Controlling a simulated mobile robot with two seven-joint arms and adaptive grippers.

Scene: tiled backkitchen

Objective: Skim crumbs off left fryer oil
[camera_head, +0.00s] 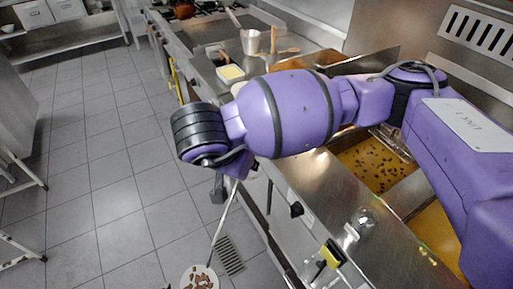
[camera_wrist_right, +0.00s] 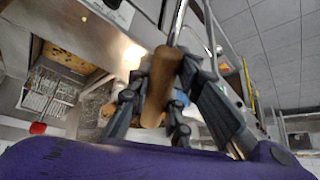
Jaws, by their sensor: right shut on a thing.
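My right gripper (camera_wrist_right: 160,92) is shut on the wooden handle (camera_wrist_right: 163,72) of a skimmer. In the head view its metal rod (camera_head: 222,222) slants down to a pale round head (camera_head: 200,273) bearing brown crumbs. The head is out in front of the fryers, over the floor side, and is cut by the frame edge. A fryer vat's oil (camera_head: 372,168) is golden with many dark crumbs, and it also shows in the wrist view (camera_wrist_right: 68,60). My arm hides part of the vats. My left gripper is out of view.
Another oil vat (camera_head: 435,232) lies at lower right, partly behind my arm. The steel fryer front edge (camera_head: 325,195) has knobs below it. A metal pot (camera_head: 250,42) and a yellow-filled container (camera_head: 230,73) stand on the far counter. The tiled floor (camera_head: 110,150) at left is clear.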

